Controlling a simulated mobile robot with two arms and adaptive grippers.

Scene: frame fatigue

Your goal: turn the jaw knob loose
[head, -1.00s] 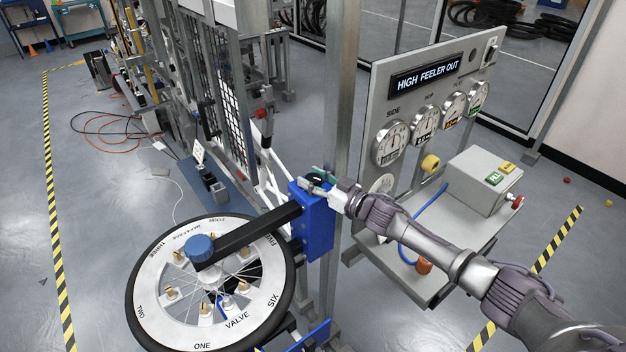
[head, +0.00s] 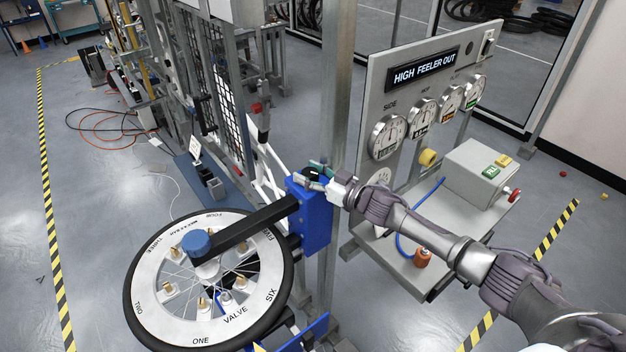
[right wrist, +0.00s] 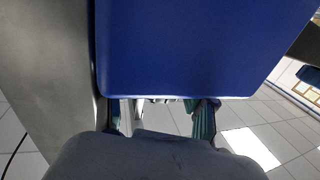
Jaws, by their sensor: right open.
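A blue block (head: 317,222) is fixed to an upright post and carries a black arm (head: 245,229) over a spoked wheel (head: 146,300). A round blue knob (head: 196,243) sits on the arm's far end, above the hub. My right gripper (head: 313,176) is at the block's top, its teal-padded fingers open around a small dark area. I cannot tell whether that is the jaw knob or whether the fingers touch it. In the right wrist view, the block's blue face fills the middle and the two fingers (right wrist: 160,112) stand apart below its edge. My left gripper is not in view.
A grey gauge panel (head: 377,90) reading "HIGH FEELER OUT" stands right of the post. Below it, a shelf (head: 415,275) holds a control box (head: 468,178) with green, yellow and red buttons. A metal frame with mesh stands behind the wheel. Floor left of the wheel is largely clear.

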